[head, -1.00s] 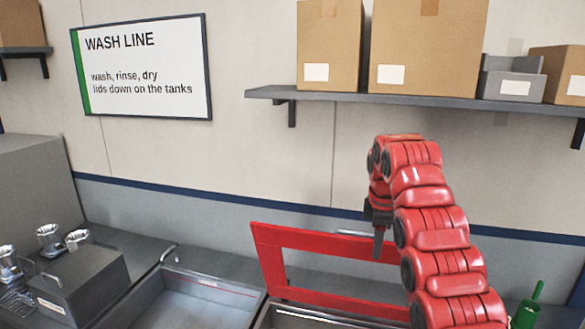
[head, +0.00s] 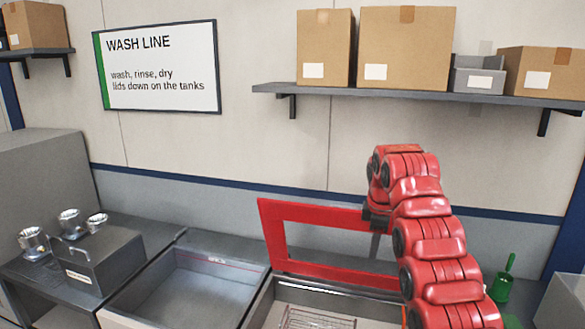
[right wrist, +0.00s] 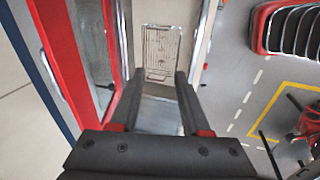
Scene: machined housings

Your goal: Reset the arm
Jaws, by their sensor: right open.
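My right arm is red and reaches up from the lower right in the head view. Its gripper (head: 375,240) hangs pointing down in front of a raised red-framed lid (head: 330,274). In the right wrist view the two dark fingers (right wrist: 158,80) are apart with nothing between them. Below them is the open tank (right wrist: 163,90) with a wire rack (right wrist: 161,50) inside. The lid (right wrist: 60,40) stands to the left of the fingers there. My left gripper is not in view.
An empty open tank (head: 185,295) lies left of the racked one. A grey box (head: 95,262) and several shiny metal housings (head: 70,222) stand farther left. A wall shelf (head: 420,95) holds cartons above the arm. A green brush (head: 504,280) stands at right.

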